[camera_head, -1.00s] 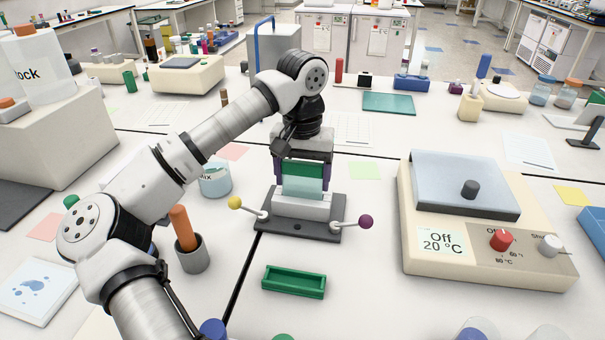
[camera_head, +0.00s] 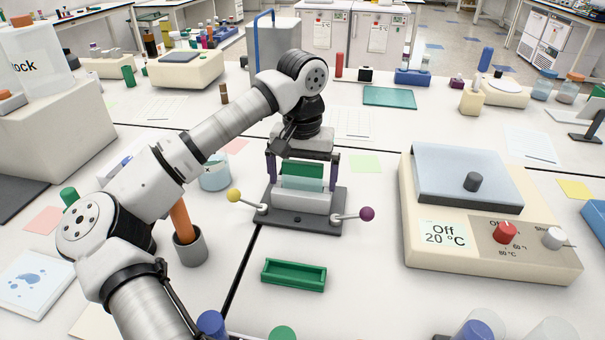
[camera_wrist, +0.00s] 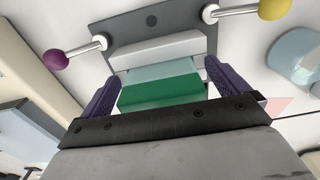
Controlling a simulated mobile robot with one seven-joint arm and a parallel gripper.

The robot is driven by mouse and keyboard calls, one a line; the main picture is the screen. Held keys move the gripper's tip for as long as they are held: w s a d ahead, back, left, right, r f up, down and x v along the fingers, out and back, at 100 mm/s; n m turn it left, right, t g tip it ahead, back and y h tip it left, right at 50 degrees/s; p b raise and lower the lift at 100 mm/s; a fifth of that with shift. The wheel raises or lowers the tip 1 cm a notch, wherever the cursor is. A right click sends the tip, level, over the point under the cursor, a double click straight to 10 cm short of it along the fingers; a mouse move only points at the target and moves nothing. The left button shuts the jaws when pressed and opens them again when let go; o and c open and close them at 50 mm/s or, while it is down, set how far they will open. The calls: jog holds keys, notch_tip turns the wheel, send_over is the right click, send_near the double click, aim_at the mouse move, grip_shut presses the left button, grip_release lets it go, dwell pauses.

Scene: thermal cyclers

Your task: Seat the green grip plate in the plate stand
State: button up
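The green grip plate (camera_head: 302,170) stands upright in the plate stand (camera_head: 300,201), with its pale teal lower part between the stand's light blocks. The stand has a dark base with a yellow knob and a purple knob on side rods. My gripper (camera_head: 303,180) is open above the stand, one purple finger on each side of the plate. In the wrist view, the plate's green grip (camera_wrist: 160,92) lies between the open fingers (camera_wrist: 161,72), with a narrow gap at each side. The plate's lowest edge is hidden in the stand (camera_wrist: 155,48).
An empty-looking green tray (camera_head: 294,275) lies in front of the stand. A thermal device (camera_head: 490,235) reading "Off 20 °C" stands to the right. A grey cup (camera_head: 190,250) with an orange-brown stick and a labelled beaker (camera_head: 215,174) are to the left.

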notch_tip(320, 180, up, 14)
jog(key=shift+b, duration=0.3)
dwell(0.4)
jog(key=shift+f, duration=0.1)
